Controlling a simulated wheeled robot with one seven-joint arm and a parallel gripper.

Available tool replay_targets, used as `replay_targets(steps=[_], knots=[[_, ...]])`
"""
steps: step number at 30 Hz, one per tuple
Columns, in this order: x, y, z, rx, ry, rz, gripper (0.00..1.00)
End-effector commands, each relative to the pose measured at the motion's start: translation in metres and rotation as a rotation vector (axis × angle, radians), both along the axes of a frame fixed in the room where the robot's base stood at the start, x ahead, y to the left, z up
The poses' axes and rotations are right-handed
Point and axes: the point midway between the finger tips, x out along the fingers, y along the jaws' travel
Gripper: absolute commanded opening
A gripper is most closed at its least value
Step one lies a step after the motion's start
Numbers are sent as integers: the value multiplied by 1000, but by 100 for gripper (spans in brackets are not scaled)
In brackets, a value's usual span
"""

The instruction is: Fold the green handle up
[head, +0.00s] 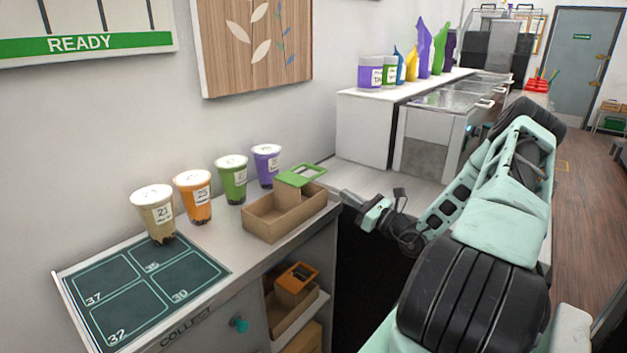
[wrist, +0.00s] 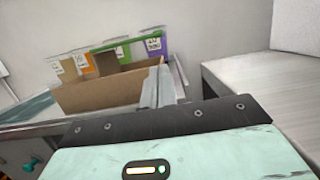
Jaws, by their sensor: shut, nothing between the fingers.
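The green handle (head: 302,174) is a flat, framed piece with a slot, attached to a brown cardboard carrier (head: 283,217) on the counter. It leans out to the right over the carrier's top. In the wrist view the handle (wrist: 125,42) shows as a thin green strip above the carrier wall (wrist: 105,92). My gripper (head: 347,197) is shut and empty, just right of the carrier. Its fingers (wrist: 158,88) show in front of the carrier's right end in the wrist view, below the handle. I cannot tell whether they touch the carrier.
Several sealed cups, including a green one (head: 232,180), stand behind and left of the carrier. A dark numbered mat (head: 140,290) lies at the left. A carrier with an orange handle (head: 297,277) sits on the shelf below. A dark gap lies under my gripper.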

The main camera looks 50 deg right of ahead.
Motion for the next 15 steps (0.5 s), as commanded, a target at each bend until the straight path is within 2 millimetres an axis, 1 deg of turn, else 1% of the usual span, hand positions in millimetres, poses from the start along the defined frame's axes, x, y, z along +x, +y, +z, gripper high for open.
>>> replay_targets(steps=[10, 13, 15], knots=[[2, 0, 1, 0, 0, 1, 0], [9, 2, 3, 0, -1, 4, 0], [18, 3, 6, 1, -1, 4, 0]])
